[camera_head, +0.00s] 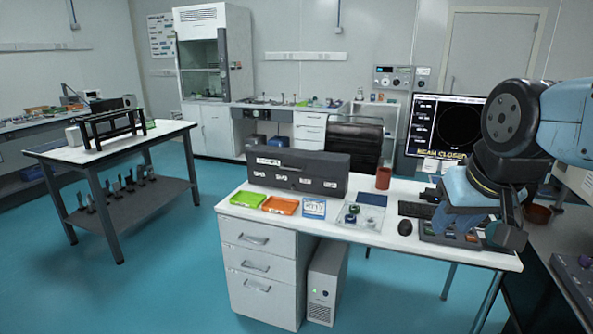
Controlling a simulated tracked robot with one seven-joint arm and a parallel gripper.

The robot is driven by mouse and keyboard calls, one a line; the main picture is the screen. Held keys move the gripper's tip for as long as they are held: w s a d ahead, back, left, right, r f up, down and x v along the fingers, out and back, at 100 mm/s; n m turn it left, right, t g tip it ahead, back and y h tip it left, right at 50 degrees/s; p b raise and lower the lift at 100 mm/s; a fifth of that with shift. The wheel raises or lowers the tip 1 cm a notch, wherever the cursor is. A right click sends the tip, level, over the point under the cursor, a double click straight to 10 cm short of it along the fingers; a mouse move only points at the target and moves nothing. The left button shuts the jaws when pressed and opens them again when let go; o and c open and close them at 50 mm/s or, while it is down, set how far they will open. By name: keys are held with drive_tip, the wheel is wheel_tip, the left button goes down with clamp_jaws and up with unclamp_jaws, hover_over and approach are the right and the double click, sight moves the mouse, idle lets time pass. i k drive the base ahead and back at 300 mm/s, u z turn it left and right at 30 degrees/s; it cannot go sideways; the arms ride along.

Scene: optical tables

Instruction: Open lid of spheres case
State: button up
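My gripper (508,228) hangs from the blue and black arm at the right, over the right end of the white desk. Its fingers are small and dark, and I cannot tell whether they are open or shut. A dark case or tray (432,236) with several small coloured items lies on the desk just left of and below the gripper; the arm hides part of it. A clear, shallow box (347,221) with small dark pieces lies further left, with a dark blue panel (371,199) behind it. No label shows which of these is the spheres case.
On the desk (400,247) are a mouse (405,227), a keyboard (416,209), a red-brown cup (383,179), a long dark box (300,172), green (247,199) and orange (280,205) trays and a blue-white card (314,208). A monitor (440,126) stands behind the arm.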

sight(330, 165)
drive_tip(key=z, duration=0.15)
drive_tip(key=i, duration=0.9)
drive_tip(key=u, duration=0.75)
